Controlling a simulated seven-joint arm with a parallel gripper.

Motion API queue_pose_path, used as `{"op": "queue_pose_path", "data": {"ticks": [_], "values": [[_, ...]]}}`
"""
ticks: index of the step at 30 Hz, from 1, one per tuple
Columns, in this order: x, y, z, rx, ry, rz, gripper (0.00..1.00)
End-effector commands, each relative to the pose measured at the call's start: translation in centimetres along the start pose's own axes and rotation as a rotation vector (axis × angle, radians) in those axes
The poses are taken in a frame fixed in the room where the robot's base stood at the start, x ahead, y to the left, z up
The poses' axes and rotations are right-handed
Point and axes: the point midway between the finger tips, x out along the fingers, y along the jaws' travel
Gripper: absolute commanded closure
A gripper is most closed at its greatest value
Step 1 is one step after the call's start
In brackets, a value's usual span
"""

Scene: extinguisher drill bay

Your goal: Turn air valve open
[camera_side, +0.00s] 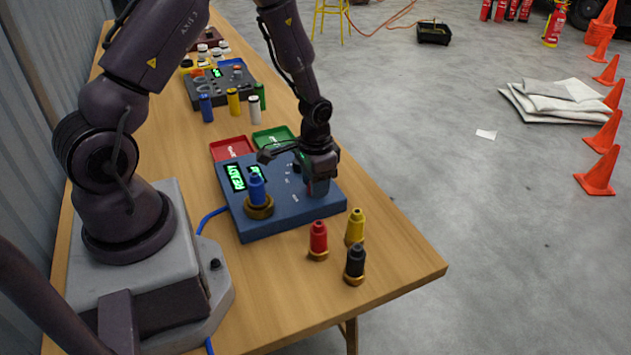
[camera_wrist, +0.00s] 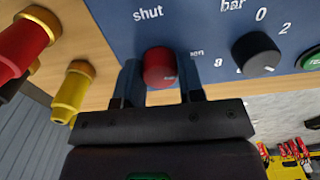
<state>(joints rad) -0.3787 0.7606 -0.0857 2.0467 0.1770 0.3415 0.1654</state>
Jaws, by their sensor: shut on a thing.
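The air valve is a red round knob (camera_wrist: 159,67) on the blue panel box (camera_side: 282,223). In the wrist view the word "shut" is printed above it, and a partly hidden word ending in "pen" is at its right. A small pale mark shows near the knob's lower right edge. My gripper (camera_wrist: 160,83) has one finger on each side of the knob and is shut on it. In the side view my gripper (camera_side: 319,187) is down at the box's right part and hides the knob.
A black dial (camera_wrist: 256,54) marked "bar" and a green button (camera_wrist: 311,59) are right of the knob. A blue bottle (camera_side: 256,188) stands in a brass ring on the box. Red (camera_side: 318,238), yellow (camera_side: 356,227) and black (camera_side: 355,262) bottles stand in front. Trays (camera_side: 272,138) lie behind.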

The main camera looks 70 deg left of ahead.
Motion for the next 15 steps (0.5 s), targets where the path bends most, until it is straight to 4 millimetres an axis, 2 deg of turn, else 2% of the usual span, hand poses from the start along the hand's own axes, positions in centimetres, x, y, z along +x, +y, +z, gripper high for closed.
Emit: {"op": "queue_pose_path", "data": {"ticks": [2,3,6,15], "values": [[-0.07,0.0,-0.05,0.002,0.001,-0.001,0.88],[-0.07,0.0,-0.05,0.002,0.001,-0.001,0.58],[-0.05,0.0,-0.04,0.001,0.001,-0.001,0.39],[-0.2,-0.01,-0.04,0.0,0.001,-0.001,0.39]]}}
